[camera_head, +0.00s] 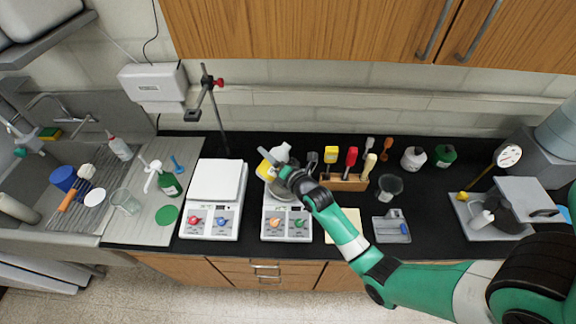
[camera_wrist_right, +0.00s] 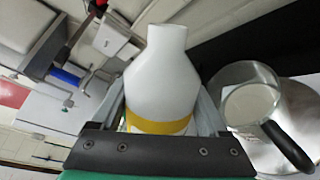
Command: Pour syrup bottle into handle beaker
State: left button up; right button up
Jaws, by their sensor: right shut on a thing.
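My right gripper (camera_head: 280,174) is shut on the white syrup bottle (camera_head: 281,152) with a yellow label, above the middle scale. In the right wrist view the bottle (camera_wrist_right: 160,75) sits between the fingers, its neck toward the top of the picture. I cannot tell its exact tilt, and no stream shows. The clear handle beaker (camera_wrist_right: 245,80) with a black handle is on a round metal pan, beside the bottle and apart from it in that view. A pale round area shows inside; I cannot tell whether it is liquid. My gripper mostly hides the beaker in the head view.
The middle scale (camera_head: 287,224) stands beside another scale (camera_head: 213,205) with a stand (camera_head: 222,120) behind. A wooden tool rack (camera_head: 345,182) and a small beaker (camera_head: 390,186) are right of the bottle. The sink (camera_head: 110,225) is far left. Black counter is bare between the right-hand items.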

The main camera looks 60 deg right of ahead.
jog(key=shift+d+f+n+b, duration=0.1)
jog(key=shift+f+n+b, duration=0.15)
jog(key=shift+n+b, duration=0.1)
jog(key=shift+s+d+f+n+b, duration=0.1)
jog(key=shift+f+n+b, duration=0.25)
jog(key=shift+b, duration=0.1)
jog(key=shift+r+n+h+p, duration=0.4)
jog(key=shift+r+p, duration=0.25)
jog(key=shift+r, duration=0.25)
jog(key=shift+n, duration=0.6)
jog(key=shift+w+a+f+n+h+b, duration=0.2)
jog(key=shift+f+n+h+b, duration=0.15)
jog(key=shift+f+b, duration=0.55)
jog(key=r+n, duration=0.1)
jog(key=a+r+n+p, duration=0.1)
jog(key=r, duration=0.1)
jog(key=shift+t, duration=0.3)
jog(key=shift+w+a+f+n+b, duration=0.15)
jog(key=shift+w+f+n+b, duration=0.1)
jog(key=shift+f+n+b, duration=0.4)
jog(key=shift+a+r+n+h, duration=0.2)
jog(key=shift+r+n+h, duration=0.1)
jog(key=shift+n+h, duration=0.1)
jog(key=shift+a+r+n+t, duration=0.2)
jog(key=shift+r+n+t, duration=0.1)
jog(key=shift+r+n, duration=0.4)
